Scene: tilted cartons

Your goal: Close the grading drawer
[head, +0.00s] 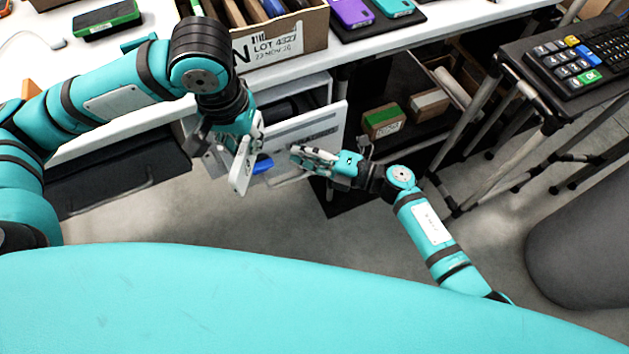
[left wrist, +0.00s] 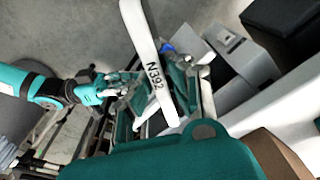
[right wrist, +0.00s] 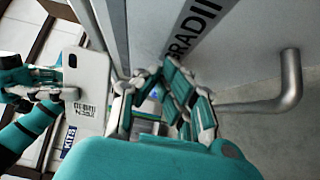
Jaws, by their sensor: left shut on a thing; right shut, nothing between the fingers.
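The grading drawer (head: 330,112) is a white drawer under the worktop, and it stands out with part of its inside showing. Its front carries a "GRADI..." label (right wrist: 193,28) and a grey bar handle (right wrist: 288,85) in the right wrist view. My right gripper (head: 296,153) is shut and empty, close to the drawer front; I cannot tell whether it touches. It also shows in the right wrist view (right wrist: 163,90), left of the handle. My left gripper (head: 246,150) is shut on a white phone (head: 240,178), marked N392 in the left wrist view (left wrist: 152,65), left of the drawer.
A blue item (head: 263,163) lies behind the phone. A carton marked LOT 4327 (head: 275,45) stands on the white worktop above. A dark shelf with small boxes (head: 382,121) is right of the drawer. A stand with a keypad (head: 570,68) is further right. Floor in front is clear.

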